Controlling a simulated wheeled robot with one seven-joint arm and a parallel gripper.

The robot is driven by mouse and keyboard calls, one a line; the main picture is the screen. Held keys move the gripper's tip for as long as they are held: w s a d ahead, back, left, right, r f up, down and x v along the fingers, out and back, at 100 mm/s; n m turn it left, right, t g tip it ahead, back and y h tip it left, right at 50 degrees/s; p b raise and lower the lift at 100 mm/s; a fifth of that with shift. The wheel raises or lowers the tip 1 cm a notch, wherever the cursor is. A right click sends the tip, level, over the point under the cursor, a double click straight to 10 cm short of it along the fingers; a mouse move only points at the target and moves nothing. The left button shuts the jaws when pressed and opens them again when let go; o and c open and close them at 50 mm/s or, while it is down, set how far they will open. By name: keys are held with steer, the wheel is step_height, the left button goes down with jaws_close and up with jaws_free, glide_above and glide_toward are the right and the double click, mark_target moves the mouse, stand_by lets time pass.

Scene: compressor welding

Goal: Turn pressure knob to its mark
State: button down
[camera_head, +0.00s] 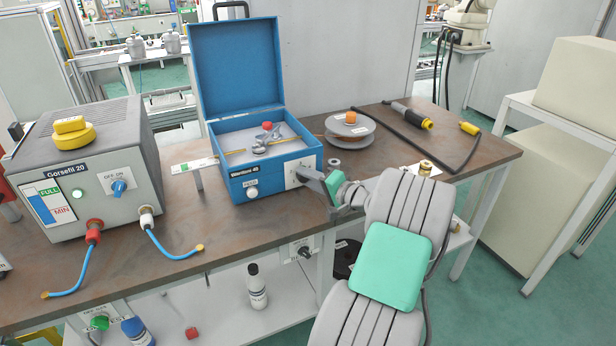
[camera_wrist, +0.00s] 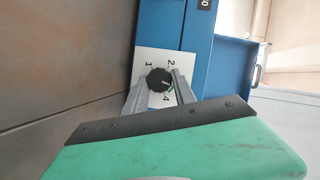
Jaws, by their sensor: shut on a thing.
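The black pressure knob (camera_wrist: 158,79) sits on a white plate (camera_wrist: 147,62) on the side of the blue box. The plate carries the figures 1, 2 and 4 and a green mark (camera_wrist: 171,88) beside the knob. A light pointer line on the knob faces right, close to the green mark; I cannot tell whether they line up exactly. My gripper (camera_wrist: 161,83) has one grey finger on each side of the knob and is shut on it. In the head view, my gripper (camera_head: 310,175) reaches the white plate (camera_head: 291,178) from the right and mostly hides the knob.
The blue box (camera_head: 238,178) stands on the brown bench with its lid (camera_head: 236,65) open. A grey machine (camera_head: 88,165) with a yellow knob stands at left. A wire spool (camera_head: 349,131) and a black cable torch (camera_head: 411,115) lie at the right back.

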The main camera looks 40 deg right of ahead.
steer(key=shift+m+t, duration=0.3)
steer(key=shift+m, duration=0.3)
steer(key=c, duration=1)
jaws_free()
steer(key=s, duration=0.2)
steer(key=s+b, duration=0.1)
steer(key=s, duration=0.1)
steer(key=s+d, duration=0.1)
steer(key=s, duration=0.1)
steer(key=shift+s, duration=0.4)
steer(key=shift+s+a+r, duration=0.1)
steer(key=shift+s+r, duration=0.15)
steer(key=shift+s, duration=0.15)
